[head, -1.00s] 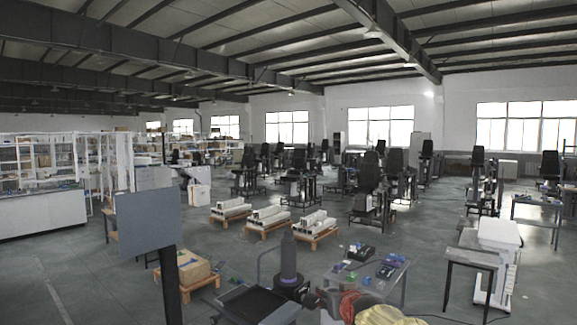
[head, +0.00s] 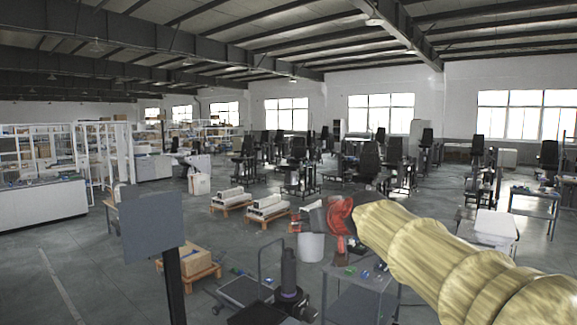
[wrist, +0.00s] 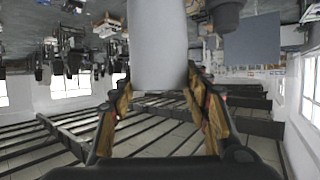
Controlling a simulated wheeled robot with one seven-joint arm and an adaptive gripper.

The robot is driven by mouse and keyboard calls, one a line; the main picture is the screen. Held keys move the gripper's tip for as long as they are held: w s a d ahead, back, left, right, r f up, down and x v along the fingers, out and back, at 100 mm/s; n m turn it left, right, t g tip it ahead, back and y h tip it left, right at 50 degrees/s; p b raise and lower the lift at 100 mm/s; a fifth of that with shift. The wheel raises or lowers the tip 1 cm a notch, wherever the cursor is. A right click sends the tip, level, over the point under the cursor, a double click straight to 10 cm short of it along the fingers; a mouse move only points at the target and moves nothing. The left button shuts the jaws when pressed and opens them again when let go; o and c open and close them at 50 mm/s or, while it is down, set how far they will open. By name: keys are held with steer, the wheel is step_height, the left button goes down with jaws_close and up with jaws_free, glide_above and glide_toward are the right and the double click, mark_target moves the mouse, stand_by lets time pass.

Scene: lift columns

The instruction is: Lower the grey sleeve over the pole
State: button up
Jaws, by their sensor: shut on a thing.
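The grey sleeve (head: 311,247) is a light grey cylinder, hanging upright under my gripper (head: 313,219) in the head view. In the wrist view, the two fingers of my gripper (wrist: 158,84) are shut on the sleeve (wrist: 158,40), one on each side. The pole (head: 289,268) is a dark grey upright column with a wider dark foot, low in the middle of the head view. The sleeve is apart from the pole, up and to its right in the picture. The depth between them is hard to tell. The sleeve's lower opening is hidden.
A grey table (head: 355,297) with small coloured parts stands right of the pole. A black-topped cart (head: 243,291) is left of it. A grey panel on a post (head: 153,227) stands at front left. A cardboard box (head: 184,259) lies on a pallet behind the panel.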

steer(key=s+a+r+n+y+p, duration=0.1)
steer(key=s+a+r+p, duration=0.15)
steer(key=r, duration=0.35)
steer(key=s+a+r+n+y+p, duration=0.1)
steer(key=s+a+r, duration=0.15)
steer(key=r, duration=0.25)
steer(key=b, duration=0.4)
glide_above(291, 257)
steer(key=w, duration=0.1)
steer(key=shift+f, duration=2.5)
steer(key=shift+a+g, duration=0.35)
steer(key=shift+g, duration=0.05)
steer(key=shift+s+d+b, duration=0.1)
steer(key=shift+s+b, duration=0.05)
steer(key=shift+b, duration=0.25)
steer(key=shift+f, duration=0.1)
steer(key=shift+f+b, duration=6.45)
steer(key=shift+b, duration=0.2)
steer(key=o, duration=1.4)
